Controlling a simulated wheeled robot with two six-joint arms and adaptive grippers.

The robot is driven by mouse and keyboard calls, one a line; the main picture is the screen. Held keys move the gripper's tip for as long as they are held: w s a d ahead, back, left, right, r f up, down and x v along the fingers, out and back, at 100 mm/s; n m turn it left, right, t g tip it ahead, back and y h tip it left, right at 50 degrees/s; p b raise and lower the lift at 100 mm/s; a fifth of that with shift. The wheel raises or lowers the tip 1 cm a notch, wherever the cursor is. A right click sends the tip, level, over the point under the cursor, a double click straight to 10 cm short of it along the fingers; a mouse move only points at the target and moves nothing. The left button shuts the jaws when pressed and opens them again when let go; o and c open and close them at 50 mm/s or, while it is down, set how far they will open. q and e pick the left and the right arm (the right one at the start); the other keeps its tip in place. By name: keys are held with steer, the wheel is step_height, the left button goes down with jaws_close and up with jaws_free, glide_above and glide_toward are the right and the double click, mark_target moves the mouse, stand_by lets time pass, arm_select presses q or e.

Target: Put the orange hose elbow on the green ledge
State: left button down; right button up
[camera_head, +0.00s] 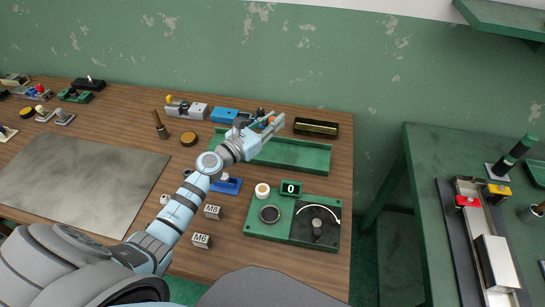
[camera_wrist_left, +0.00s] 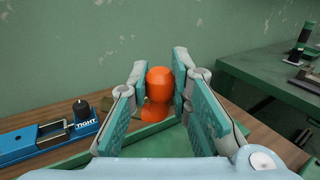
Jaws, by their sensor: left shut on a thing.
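The orange hose elbow (camera_wrist_left: 159,88) stands between the fingers of my left gripper (camera_wrist_left: 160,85) in the left wrist view. My left gripper is shut on it. In the head view, a small bit of the elbow's orange (camera_head: 271,121) shows at my left gripper (camera_head: 264,127), over the back of the green tray on the table. I cannot tell whether the elbow touches the tray. A green ledge (camera_head: 505,20) juts from the wall at the top right of the head view, with its top bare where visible. My right gripper is not in view.
The long green tray (camera_head: 296,155) lies under my left gripper. A green dial panel (camera_head: 262,229) sits in front. A gap separates this table from a green bench (camera_head: 425,155) at right.

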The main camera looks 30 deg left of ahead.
arm_select(q)
step_height(320, 180, down, 10)
steer(key=b, duration=0.5)
steer(key=c, duration=1.5)
jaws_free()
steer(key=shift+r, duration=0.1)
steer(key=shift+o, duration=0.2)
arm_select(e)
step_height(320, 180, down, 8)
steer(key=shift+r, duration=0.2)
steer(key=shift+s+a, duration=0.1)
arm_select(q)
steer(key=shift+r, duration=0.35)
steer(key=v, duration=0.4)
steer(key=b+v, duration=0.1)
steer(key=v, duration=0.1)
steer(key=shift+s+a+f, duration=0.2)
steer(key=shift+s+f, duration=0.1)
steer(key=shift+s, duration=0.05)
steer(key=shift+s+r, duration=0.1)
steer(key=shift+s, duration=0.3)
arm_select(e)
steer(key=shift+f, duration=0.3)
arm_select(q)
steer(key=shift+w, duration=0.15)
